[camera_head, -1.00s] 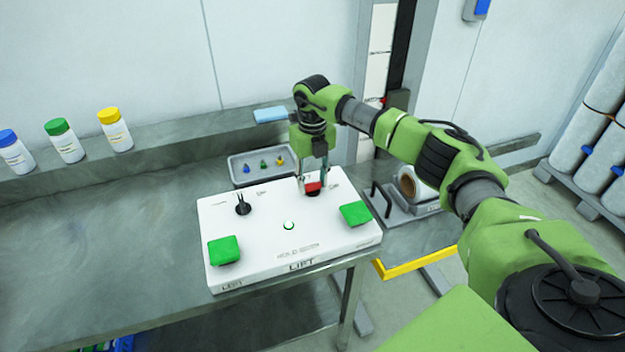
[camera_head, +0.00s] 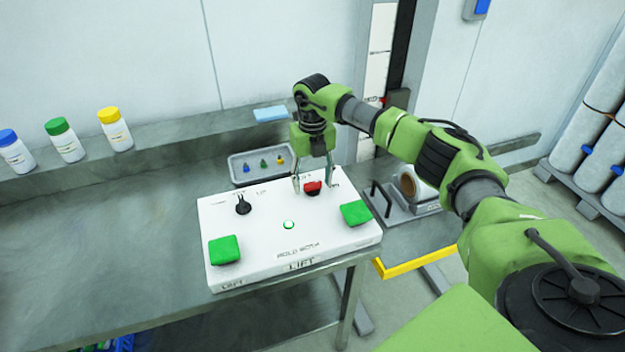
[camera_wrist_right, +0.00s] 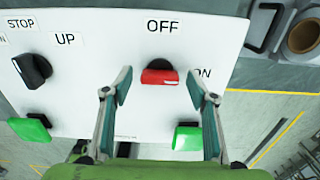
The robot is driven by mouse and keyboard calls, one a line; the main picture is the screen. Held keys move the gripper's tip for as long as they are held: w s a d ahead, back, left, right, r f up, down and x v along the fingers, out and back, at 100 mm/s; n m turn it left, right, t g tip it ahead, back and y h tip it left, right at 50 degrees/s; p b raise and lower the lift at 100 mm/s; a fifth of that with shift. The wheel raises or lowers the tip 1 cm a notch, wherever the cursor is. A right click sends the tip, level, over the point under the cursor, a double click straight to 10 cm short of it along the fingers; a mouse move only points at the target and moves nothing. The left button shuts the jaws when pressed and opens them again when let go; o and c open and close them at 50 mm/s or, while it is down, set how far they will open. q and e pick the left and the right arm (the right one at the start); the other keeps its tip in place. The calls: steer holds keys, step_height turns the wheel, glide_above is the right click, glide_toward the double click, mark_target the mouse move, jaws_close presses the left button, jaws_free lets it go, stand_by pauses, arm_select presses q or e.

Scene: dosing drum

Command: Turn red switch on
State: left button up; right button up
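The red switch (camera_head: 313,188) sits at the back right of the white control box (camera_head: 270,255). In the right wrist view the red switch (camera_wrist_right: 160,77) lies below the OFF label, with an ON label, partly hidden by a finger, to its lower right. My right gripper (camera_head: 315,188) is open above the box, its fingers on either side of the red switch. In the right wrist view my right gripper (camera_wrist_right: 158,88) shows a gap between each finger and the switch. My left gripper is not in view.
The box also carries a black switch (camera_head: 243,205), two green buttons (camera_head: 224,250) and a small lit round button (camera_head: 289,224). A tray (camera_head: 240,170) with small coloured items stands behind it. Bottles (camera_head: 115,135) stand on the ledge. The table's left part is clear.

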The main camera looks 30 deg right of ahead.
mark_target(313, 182)
steer(key=shift+r, duration=0.1)
step_height(313, 182, up, 12)
stand_by(0.5)
steer(key=shift+f, duration=0.2)
stand_by(0.3)
